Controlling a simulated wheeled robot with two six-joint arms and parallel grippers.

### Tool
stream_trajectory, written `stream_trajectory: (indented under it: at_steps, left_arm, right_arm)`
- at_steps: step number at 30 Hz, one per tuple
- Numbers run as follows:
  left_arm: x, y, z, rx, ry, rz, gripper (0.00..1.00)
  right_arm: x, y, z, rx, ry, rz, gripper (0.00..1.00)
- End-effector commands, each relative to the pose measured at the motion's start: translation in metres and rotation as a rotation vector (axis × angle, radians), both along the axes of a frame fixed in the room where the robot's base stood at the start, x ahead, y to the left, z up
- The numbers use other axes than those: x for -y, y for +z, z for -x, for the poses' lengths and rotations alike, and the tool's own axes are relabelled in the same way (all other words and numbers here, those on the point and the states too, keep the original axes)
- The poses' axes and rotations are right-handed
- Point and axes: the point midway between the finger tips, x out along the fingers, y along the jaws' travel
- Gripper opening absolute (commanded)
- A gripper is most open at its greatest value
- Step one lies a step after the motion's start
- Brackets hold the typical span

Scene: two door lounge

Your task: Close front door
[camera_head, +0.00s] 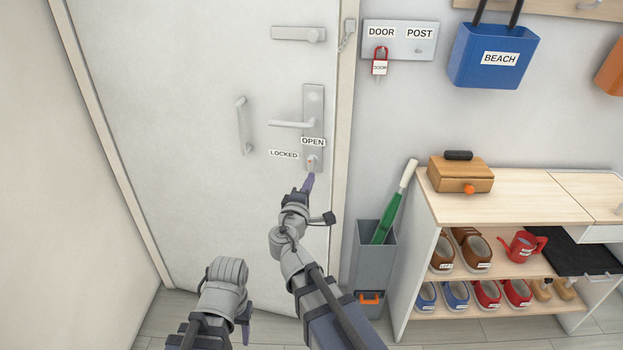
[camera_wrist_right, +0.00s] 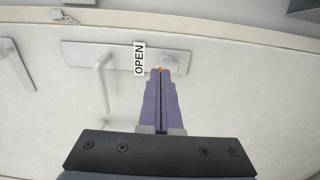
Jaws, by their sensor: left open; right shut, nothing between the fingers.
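The white front door (camera_head: 200,90) fills the left of the head view and appears flush in its frame. Its lever handle (camera_head: 290,124) is level on a metal plate, with a vertical pull bar (camera_head: 244,126) to the left. My left gripper (camera_head: 246,312) is open, low before the door.
A grey bin (camera_head: 372,262) with a green umbrella (camera_head: 393,205) stands right of the door. Beyond it is a shoe shelf (camera_head: 520,195) with a wooden box (camera_head: 460,175). A key board (camera_head: 399,50) and blue BEACH holder (camera_head: 493,58) hang on the wall.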

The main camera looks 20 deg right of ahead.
Motion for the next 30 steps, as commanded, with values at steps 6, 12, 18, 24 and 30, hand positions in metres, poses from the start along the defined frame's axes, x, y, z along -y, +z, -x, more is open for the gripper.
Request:
stream_trajectory:
  at_steps: [6,12,18,24,30]
  left_arm:
    - [0.000,0.000,0.000,0.000,0.000,0.000,0.50]
    - [0.000,0.000,0.000,0.000,0.000,0.000,0.50]
    - [0.000,0.000,0.000,0.000,0.000,0.000,0.50]
    - [0.000,0.000,0.000,0.000,0.000,0.000,0.50]
    - [0.000,0.000,0.000,0.000,0.000,0.000,0.50]
  right_arm:
    - [0.023,0.000,-0.045,0.000,-0.003,-0.001,0.00]
    - [0.041,0.000,-0.076,0.000,-0.003,-0.001,0.00]
    - [0.052,0.000,-0.096,0.000,-0.002,-0.001,0.00]
    - [0.056,0.000,-0.103,0.000,-0.001,-0.001,0.00]
    - [0.057,0.000,-0.103,0.000,-0.001,-0.001,0.00]
